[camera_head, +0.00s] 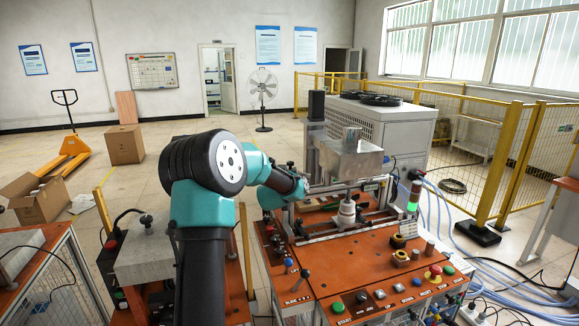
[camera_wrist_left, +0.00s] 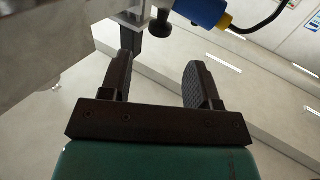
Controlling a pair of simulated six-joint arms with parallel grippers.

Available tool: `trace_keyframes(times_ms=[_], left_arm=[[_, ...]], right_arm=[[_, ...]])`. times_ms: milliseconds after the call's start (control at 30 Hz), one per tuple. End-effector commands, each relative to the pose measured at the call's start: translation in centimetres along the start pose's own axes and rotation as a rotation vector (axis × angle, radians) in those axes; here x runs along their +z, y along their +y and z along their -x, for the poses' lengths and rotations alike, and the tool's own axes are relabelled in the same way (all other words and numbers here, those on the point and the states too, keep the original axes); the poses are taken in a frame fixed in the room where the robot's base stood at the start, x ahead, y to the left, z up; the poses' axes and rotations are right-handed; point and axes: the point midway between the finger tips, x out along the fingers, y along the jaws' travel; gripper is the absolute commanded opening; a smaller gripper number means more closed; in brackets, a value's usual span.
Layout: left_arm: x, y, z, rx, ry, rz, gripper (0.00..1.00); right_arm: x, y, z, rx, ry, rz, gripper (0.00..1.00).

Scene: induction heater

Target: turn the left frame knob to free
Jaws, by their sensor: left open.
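My left arm reaches in from the left of the head view, and its gripper (camera_head: 301,188) is beside the left side of the machine's upright frame. In the left wrist view the two dark fingers of this gripper (camera_wrist_left: 160,75) are apart with nothing between them. A small black knob (camera_wrist_left: 160,24) on a grey metal part shows beyond the fingertips, roughly in line with the gap and not touched. It looks like the left frame knob; its setting cannot be read. In the head view I cannot make it out behind my arm. My right gripper is out of view.
A metal box (camera_head: 350,160) sits on the frame above the orange panel (camera_head: 350,272) with its buttons and knobs. A blue cylinder with a yellow ring (camera_wrist_left: 203,12) and a cable is right of the knob in the wrist view. A grey cabinet (camera_head: 400,135) stands behind.

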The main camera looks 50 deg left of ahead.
Motion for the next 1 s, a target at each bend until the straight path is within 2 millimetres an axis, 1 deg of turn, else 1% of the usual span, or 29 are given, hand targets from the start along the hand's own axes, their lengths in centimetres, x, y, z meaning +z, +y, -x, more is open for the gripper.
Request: trace_keyframes(times_ms=[33,300,500,633,900,1000], left_arm=[[0.1,0.0,-0.8,-0.001,0.001,0.0,0.56],[0.1,0.0,-4.7,-0.001,0.001,0.0,0.56],[0.1,0.0,-6.5,0.0,-0.001,-0.001,0.56],[0.0,0.0,-7.0,0.0,0.0,-0.001,0.56],[0.0,0.0,-7.1,0.0,0.0,-0.001,0.56],[0.0,0.0,-7.1,0.0,0.0,-0.001,0.47]], right_arm=[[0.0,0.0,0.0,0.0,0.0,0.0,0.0],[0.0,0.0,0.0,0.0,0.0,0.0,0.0],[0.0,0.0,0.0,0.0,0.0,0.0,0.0],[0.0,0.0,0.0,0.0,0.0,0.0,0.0],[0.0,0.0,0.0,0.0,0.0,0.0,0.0],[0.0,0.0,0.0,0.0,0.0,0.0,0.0]])
